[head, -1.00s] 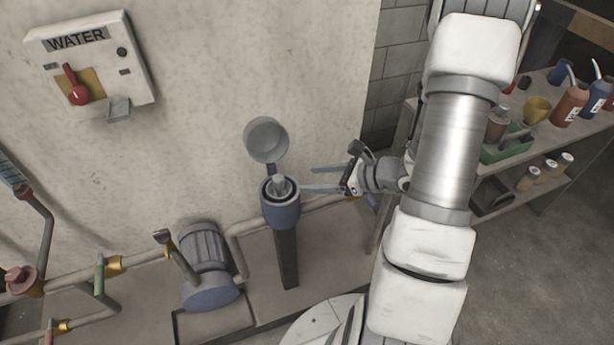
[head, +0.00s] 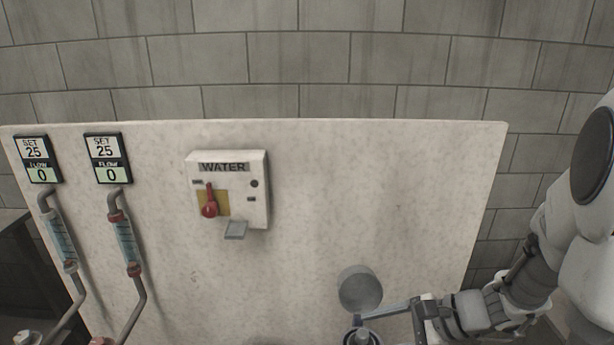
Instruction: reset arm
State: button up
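My gripper (head: 385,310) is at the bottom of the head view, right of centre, reaching left from my arm (head: 540,280). It is beside the housing (head: 362,337) with the raised round grey lid (head: 360,289). The housing is mostly cut off by the bottom edge. From this angle the fingers overlap, so the gap between them and any contact with the housing are unclear.
A pale panel (head: 330,200) stands before a block wall. It carries a WATER box (head: 228,190) with a red lever (head: 209,203). Two displays (head: 38,160) (head: 106,160) at left read SET 25, FLOW 0, with tubes below.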

jog(key=s+a+r+n+g+h+p, duration=0.2)
jog(key=s+a+r+n+h+p, duration=0.15)
jog(key=s+r+n, duration=0.5)
jog(key=s+d+r+n+t+h+p, duration=0.1)
jog(key=d+r+n+t+h, duration=0.1)
jog(key=r, duration=0.4)
jog(key=s+d+r+n+t+h+p, duration=0.1)
jog(key=d+r+n+h+p, duration=0.1)
jog(key=r+n+h, duration=0.2)
notch_tip(320, 180, up, 3)
jog(key=shift+s+d+r+n+t, duration=0.1)
jog(key=shift+s+d+n+t, duration=0.3)
jog(key=shift+n, duration=0.85)
jog(key=shift+a, duration=0.1)
